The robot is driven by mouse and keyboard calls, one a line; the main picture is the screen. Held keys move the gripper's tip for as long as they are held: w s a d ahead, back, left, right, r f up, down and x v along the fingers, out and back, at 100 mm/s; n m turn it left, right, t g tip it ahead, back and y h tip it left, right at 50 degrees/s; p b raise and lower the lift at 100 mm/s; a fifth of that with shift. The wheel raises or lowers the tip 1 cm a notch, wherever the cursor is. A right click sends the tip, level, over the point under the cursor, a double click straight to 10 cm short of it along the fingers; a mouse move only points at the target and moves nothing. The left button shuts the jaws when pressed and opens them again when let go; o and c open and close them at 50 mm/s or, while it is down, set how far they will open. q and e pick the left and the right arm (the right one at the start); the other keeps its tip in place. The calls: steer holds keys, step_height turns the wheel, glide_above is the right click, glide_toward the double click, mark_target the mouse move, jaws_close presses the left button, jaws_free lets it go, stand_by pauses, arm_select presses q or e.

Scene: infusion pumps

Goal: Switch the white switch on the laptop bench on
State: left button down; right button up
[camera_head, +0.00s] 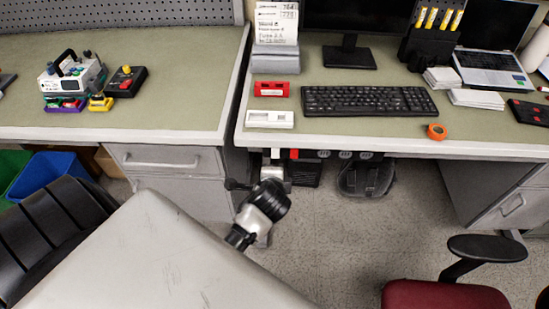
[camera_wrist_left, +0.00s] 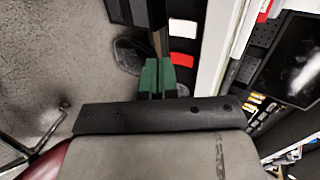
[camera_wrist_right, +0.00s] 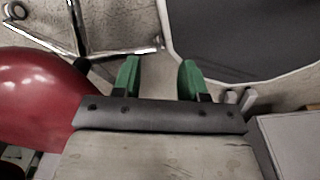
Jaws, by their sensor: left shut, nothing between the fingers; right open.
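The white switch (camera_head: 275,153) sits under the front edge of the laptop bench (camera_head: 400,146), left of a red switch (camera_head: 294,154). In the left wrist view the white switch (camera_wrist_left: 182,28) shows as a plain white block, with the red switch (camera_wrist_left: 181,60) below it. I cannot tell its on or off position. My left gripper (camera_wrist_left: 157,75) is shut and empty, its green fingertips appearing beside the red switch and apart from the white one. In the head view its fingers cannot be made out. My right gripper (camera_wrist_right: 160,68) is open and empty, away from the switches.
The bench top holds a keyboard (camera_head: 370,101), a red box (camera_head: 271,89), a white box (camera_head: 270,119), orange tape (camera_head: 437,131) and a laptop (camera_head: 491,65). A red chair (camera_head: 445,294) stands at the lower right. Floor below the bench is partly clear.

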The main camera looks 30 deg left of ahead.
mark_target(275, 153)
arm_select(q)
steer(key=x, duration=0.3)
steer(key=r+x, duration=0.1)
steer(key=x, duration=0.1)
steer(key=w+x, duration=0.1)
steer(key=x, duration=0.2)
steer(key=shift+w+a+r, duration=0.1)
steer(key=shift+w+a, duration=0.05)
steer(key=shift+a, duration=0.3)
steer(key=shift+w+a+p, duration=0.15)
steer(key=shift+p, duration=0.15)
steer(key=shift+r+p, duration=0.85)
steer(key=shift+p, duration=0.15)
steer(key=shift+f, duration=0.1)
